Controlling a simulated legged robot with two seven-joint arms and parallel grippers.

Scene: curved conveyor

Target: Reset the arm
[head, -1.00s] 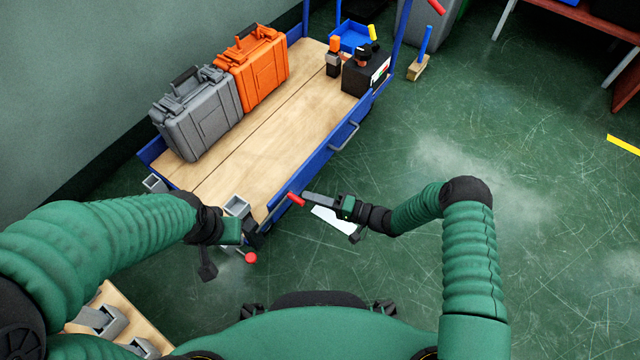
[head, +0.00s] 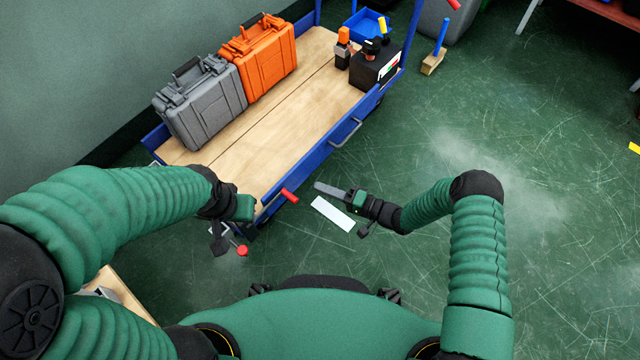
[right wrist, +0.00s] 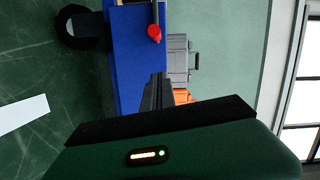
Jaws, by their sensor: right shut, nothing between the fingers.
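My right gripper (head: 320,188) is shut and empty, just off the near right corner of the blue trolley (head: 318,160), beside a red-tipped lever (head: 289,195). In the right wrist view its dark fingers (right wrist: 158,88) lie together in front of the trolley's blue side. My left gripper (head: 230,232) hangs at the trolley's near end, and its jaws are too unclear to read. My left arm (head: 130,205) bends in from the left and my right arm (head: 430,208) from the right.
A grey case (head: 203,105) and an orange case (head: 262,62) stand on the trolley, with a black box (head: 372,68) at its far end. A white strip (head: 333,214) lies on the floor below the right gripper.

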